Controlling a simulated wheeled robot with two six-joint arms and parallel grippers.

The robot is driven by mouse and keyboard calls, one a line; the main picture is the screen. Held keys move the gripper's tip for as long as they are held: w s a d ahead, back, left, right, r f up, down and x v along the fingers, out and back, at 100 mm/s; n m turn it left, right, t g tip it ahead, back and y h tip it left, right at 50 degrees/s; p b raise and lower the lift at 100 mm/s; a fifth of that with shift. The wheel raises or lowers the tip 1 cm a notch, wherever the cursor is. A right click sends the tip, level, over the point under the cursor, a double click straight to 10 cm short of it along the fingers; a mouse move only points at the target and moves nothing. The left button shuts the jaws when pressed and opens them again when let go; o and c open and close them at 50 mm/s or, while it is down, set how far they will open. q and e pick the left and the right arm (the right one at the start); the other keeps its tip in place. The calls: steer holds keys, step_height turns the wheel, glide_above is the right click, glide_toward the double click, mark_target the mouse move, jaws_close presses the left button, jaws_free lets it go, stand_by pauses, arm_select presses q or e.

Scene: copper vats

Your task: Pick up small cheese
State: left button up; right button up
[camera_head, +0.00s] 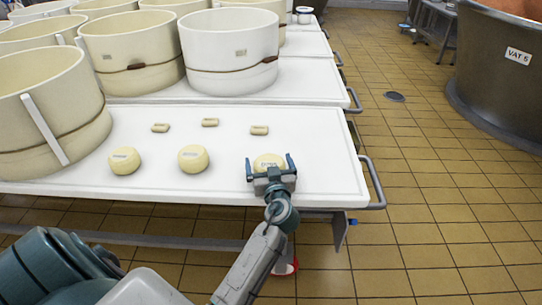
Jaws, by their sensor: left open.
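Three pale round cheeses stand in a row on the near white table (225,125). They are the left one (124,160), the middle one (193,159) and the right one (268,160). Three smaller oblong pieces lie behind them: left (160,128), middle (209,122) and right (259,130). My left gripper (270,163) is open at the right round cheese, with one finger on each side of it. The gripper body hides the near lower part of that cheese, and I cannot tell if the fingers touch it. My right gripper is not in view.
Large cream cheese moulds with cords stand at the left (45,115) and behind (230,55). A metal handle (375,185) sticks out at the table's right end. Tiled floor (440,190) is open to the right, with a large vat (500,85) beyond.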

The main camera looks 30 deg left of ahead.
arm_select(q)
steer(key=shift+s+d+r, duration=0.15)
steer(key=shift+r, duration=0.1)
steer(key=shift+c, duration=0.7)
steer(key=c, duration=1)
steer(key=shift+r, duration=0.1)
